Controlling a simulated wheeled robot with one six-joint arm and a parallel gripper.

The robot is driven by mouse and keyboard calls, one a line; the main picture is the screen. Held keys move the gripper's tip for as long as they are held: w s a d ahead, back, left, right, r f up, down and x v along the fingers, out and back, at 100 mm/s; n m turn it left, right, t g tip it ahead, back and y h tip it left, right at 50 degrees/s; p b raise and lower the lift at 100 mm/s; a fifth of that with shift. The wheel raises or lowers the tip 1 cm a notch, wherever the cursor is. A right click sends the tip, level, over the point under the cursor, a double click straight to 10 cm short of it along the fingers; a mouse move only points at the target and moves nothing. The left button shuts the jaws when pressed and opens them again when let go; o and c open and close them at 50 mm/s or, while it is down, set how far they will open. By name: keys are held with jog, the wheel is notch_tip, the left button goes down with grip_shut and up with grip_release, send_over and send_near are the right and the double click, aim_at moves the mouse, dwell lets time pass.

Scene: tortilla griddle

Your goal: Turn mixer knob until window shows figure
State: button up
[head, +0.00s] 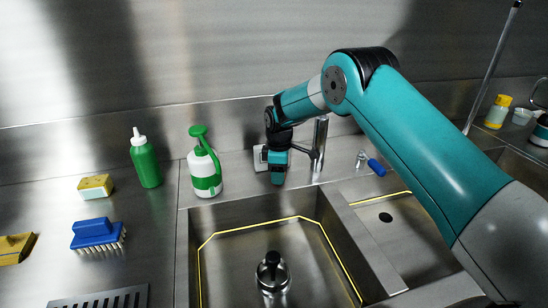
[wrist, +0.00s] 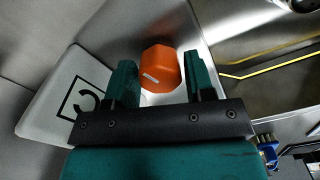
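The mixer knob (wrist: 160,68) is orange, many-sided and has a small pale mark on its face in the wrist view. My gripper (wrist: 158,64) is open, with one green finger on each side of the knob and what look like narrow gaps. A white panel (wrist: 50,122) left of the knob carries a black square outline with a dark C-like mark inside, partly hidden by my gripper. In the head view my gripper (head: 278,177) points down behind the sink, beside a small white plate (head: 259,157). The knob is hidden there.
The tap (head: 320,140) stands close right of my gripper. The sink (head: 186,250) lies in front. A green-white spray bottle (head: 205,170), a green squeeze bottle (head: 146,163), a sponge (head: 95,186) and a blue brush (head: 96,232) stand or lie to the left. A blue-handled item (head: 376,167) lies right.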

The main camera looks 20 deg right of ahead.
jog(key=shift+r, duration=0.1)
jog(key=shift+r+p, duration=1.9)
jog(key=shift+r, duration=1.05)
jog(key=o, duration=0.3)
notch_tip(320, 180, up, 6)
jog(key=p, duration=0.3)
jog(key=shift+p, duration=0.35)
